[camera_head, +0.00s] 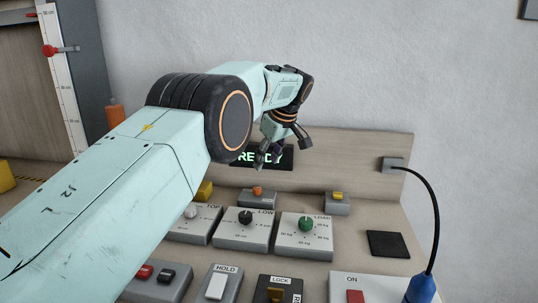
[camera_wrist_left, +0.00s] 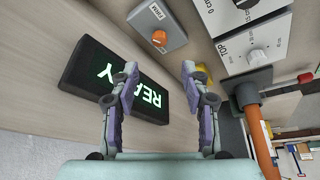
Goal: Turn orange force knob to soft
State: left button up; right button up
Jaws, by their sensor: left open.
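The orange force knob (camera_head: 257,190) sits on a small grey box in the back row of the control panel, below the READY display (camera_head: 284,158). In the left wrist view the orange knob (camera_wrist_left: 159,38) is on its grey box, whose end label seems to read FIRM. My left gripper (camera_head: 281,153) is open and empty, in front of the display and above the knob. In the left wrist view its fingers (camera_wrist_left: 158,79) are spread over the display, with the knob beyond the tips and apart from them. My right gripper is not in view.
Dials TOP (camera_head: 191,212), LOW (camera_head: 245,217) and LOAD (camera_head: 306,224) stand in front. A yellow knob (camera_head: 338,195) is to the right. A black cable with a blue plug (camera_head: 421,288) hangs at the right.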

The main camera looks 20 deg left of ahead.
aim_at(257, 188)
pick_arm(q)
jog(key=shift+d+r, duration=0.2)
jog(key=shift+r, duration=0.3)
jog(key=shift+r, duration=0.15)
jog(key=s+a+m+h+p, duration=0.3)
jog(key=a+p, duration=0.3)
jog(key=w+f+m, duration=0.1)
jog(key=f+m, duration=0.2)
jog(key=w+f+m+t+h, duration=0.1)
jog(key=w+f+m, duration=0.1)
jog(key=f+m, duration=0.2)
jog(key=w+d+f+m+t, duration=0.1)
jog(key=f+m, duration=0.3)
jog(key=shift+w+f, duration=0.2)
jog(key=shift+t, duration=0.3)
